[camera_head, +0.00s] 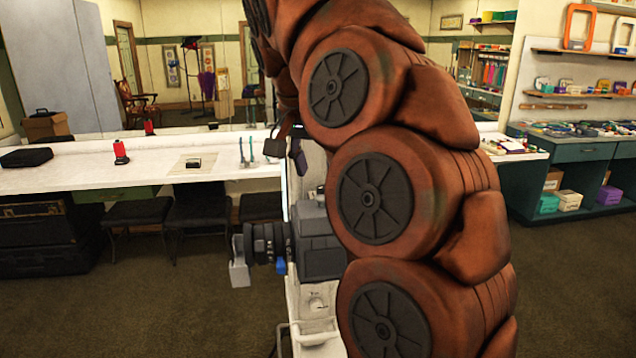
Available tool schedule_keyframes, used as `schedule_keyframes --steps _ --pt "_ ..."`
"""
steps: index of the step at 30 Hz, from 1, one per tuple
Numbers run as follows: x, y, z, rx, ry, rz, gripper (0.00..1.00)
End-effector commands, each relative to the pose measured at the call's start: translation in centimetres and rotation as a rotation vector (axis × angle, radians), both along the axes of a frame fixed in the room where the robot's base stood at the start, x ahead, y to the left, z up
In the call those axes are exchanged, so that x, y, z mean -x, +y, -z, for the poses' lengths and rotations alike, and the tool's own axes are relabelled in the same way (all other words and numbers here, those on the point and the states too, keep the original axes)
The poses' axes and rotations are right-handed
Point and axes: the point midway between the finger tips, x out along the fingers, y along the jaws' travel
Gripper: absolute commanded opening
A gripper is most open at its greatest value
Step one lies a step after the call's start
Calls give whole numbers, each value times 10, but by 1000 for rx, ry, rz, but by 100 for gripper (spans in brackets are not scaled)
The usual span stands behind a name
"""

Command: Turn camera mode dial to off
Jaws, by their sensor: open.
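A small dark object (194,163) with a lighter top lies on a beige mat (178,168) on the long white counter. It may be the camera, but it is too small for me to make out a mode dial or its setting. My gripper (286,150) shows as two dark fingers pointing down near the counter, to the right of the mat and apart from the dark object. It is open, and I see nothing between its fingers. My thick red-brown arm hides much of the middle and right of the view.
The white counter (60,178) also holds a black case (26,157), a red-and-black item (120,152) and upright bluish tools (247,152). Dark stools (137,213) stand beneath it. A teal cabinet (589,180) stands at the right.

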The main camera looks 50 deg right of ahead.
Motion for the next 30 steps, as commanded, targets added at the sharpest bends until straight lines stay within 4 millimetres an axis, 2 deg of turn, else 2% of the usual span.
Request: schedule_keyframes --steps 15,28,30 --pt "-4 -14 36 0 1 -3 51" --pt "-5 -16 42 0 1 -5 51" --pt "-5 -15 42 0 1 -5 45"
